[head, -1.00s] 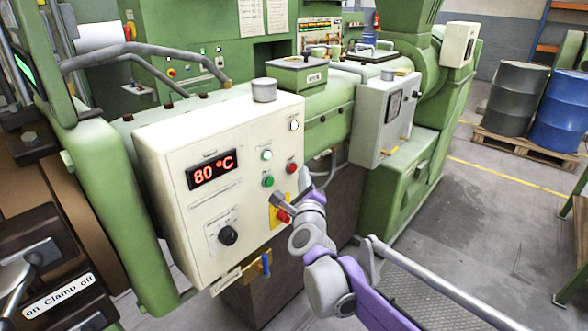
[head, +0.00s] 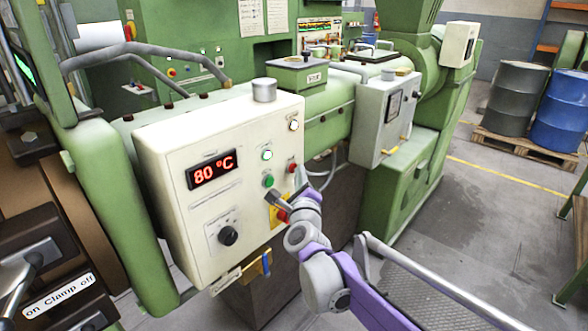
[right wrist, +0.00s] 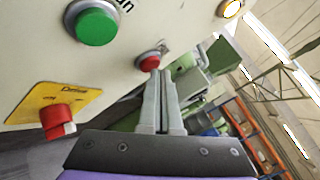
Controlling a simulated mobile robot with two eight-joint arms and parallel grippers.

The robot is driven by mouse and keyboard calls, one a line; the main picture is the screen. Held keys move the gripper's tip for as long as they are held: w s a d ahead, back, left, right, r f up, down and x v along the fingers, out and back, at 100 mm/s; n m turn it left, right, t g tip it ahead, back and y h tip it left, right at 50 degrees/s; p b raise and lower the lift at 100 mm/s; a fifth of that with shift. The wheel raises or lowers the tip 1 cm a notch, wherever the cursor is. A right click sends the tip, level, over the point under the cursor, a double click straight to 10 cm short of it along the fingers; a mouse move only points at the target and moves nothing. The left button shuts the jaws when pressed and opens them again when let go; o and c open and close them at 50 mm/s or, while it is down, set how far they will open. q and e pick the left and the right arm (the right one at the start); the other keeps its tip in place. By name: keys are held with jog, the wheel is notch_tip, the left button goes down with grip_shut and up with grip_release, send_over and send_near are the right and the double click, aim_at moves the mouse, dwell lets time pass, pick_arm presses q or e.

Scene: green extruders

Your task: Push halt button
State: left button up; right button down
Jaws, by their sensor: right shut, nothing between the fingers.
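The cream control panel (head: 200,145) carries a small red round button (head: 291,168) near its right edge, to the right of a green button (head: 268,181). In the right wrist view the red button (right wrist: 149,62) is just beyond my fingertips, and the green button (right wrist: 96,24) is at upper left. No readable label marks the red button as halt. My right gripper (head: 299,176) is shut and empty, at the panel's right edge just below the red button. In the wrist view its fingers (right wrist: 157,78) point at the button; I cannot tell whether they touch it. My left gripper is not in view.
A red switch on a yellow plate (head: 275,215) sits below the buttons, close to my right wrist. A black knob (head: 228,236) and an 80 °C display (head: 212,169) are further left. A metal rail (head: 440,282) runs at lower right.

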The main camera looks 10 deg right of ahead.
jog(key=shift+w+a, duration=0.15)
jog(key=shift+w, duration=0.05)
jog(key=shift+s, duration=0.1)
dwell(0.4)
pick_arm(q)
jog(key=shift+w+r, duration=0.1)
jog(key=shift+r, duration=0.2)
pick_arm(e)
jog(key=shift+s+d, duration=0.5)
jog(key=shift+s, duration=0.05)
pick_arm(q)
jog(key=shift+p, duration=0.3)
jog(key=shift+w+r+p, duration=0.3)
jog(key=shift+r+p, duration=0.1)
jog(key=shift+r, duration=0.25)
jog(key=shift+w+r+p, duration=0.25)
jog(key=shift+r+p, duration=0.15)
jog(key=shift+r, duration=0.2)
pick_arm(e)
jog(key=s+d, duration=0.1)
jog(key=s, duration=0.1)
jog(key=s+d, duration=0.2)
